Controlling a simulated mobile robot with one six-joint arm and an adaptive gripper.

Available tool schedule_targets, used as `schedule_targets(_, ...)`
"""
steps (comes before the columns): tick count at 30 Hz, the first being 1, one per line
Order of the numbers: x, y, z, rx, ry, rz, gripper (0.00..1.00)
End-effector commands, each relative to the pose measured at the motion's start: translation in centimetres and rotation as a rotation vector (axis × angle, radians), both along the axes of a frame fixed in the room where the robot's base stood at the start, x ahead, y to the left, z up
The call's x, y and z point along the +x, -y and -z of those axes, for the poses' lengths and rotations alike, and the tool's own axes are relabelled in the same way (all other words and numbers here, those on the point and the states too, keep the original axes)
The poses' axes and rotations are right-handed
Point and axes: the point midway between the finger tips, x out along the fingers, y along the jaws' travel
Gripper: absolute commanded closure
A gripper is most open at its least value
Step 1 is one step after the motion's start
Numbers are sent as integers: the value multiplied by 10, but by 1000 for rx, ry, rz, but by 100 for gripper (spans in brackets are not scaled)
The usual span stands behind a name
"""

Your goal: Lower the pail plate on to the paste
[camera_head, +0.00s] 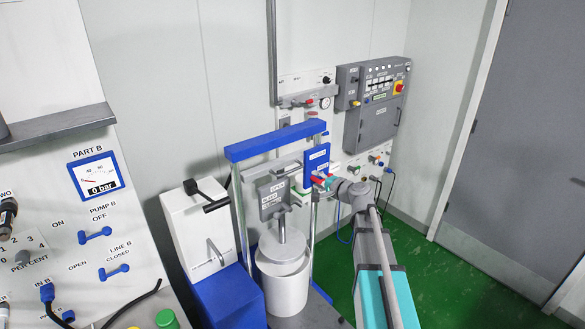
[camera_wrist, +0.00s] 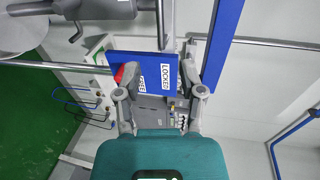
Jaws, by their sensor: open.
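The white pail (camera_head: 286,292) stands under a blue-topped press frame (camera_head: 277,141). The round grey pail plate (camera_head: 283,246) hangs on a thick rod at the pail's mouth; paste is not visible, so I cannot tell whether they touch. A grey disc, probably this plate, shows in the wrist view (camera_wrist: 22,28). My gripper (camera_head: 325,181) is at the frame's right post, beside a blue panel (camera_head: 316,158). In the wrist view my gripper (camera_wrist: 160,68) is open, its fingers before this panel, labelled LOCKED and FREE. A red part (camera_wrist: 119,73) shows by the left finger.
A grey box labelled OPEN (camera_head: 271,196) sits above the plate. A white and blue unit (camera_head: 200,240) stands left of the press. Grey control boxes (camera_head: 374,120) hang on the back wall. Green floor (camera_head: 440,275) is clear at right, before a grey door (camera_head: 520,150).

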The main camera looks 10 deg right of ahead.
Motion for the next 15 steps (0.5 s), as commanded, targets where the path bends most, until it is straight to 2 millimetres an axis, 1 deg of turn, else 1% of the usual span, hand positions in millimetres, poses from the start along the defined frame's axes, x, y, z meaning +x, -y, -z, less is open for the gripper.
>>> schedule_targets(10,0,0,0,2,1,1,49)
schedule_targets(15,5,-2,1,1,0,0,49)
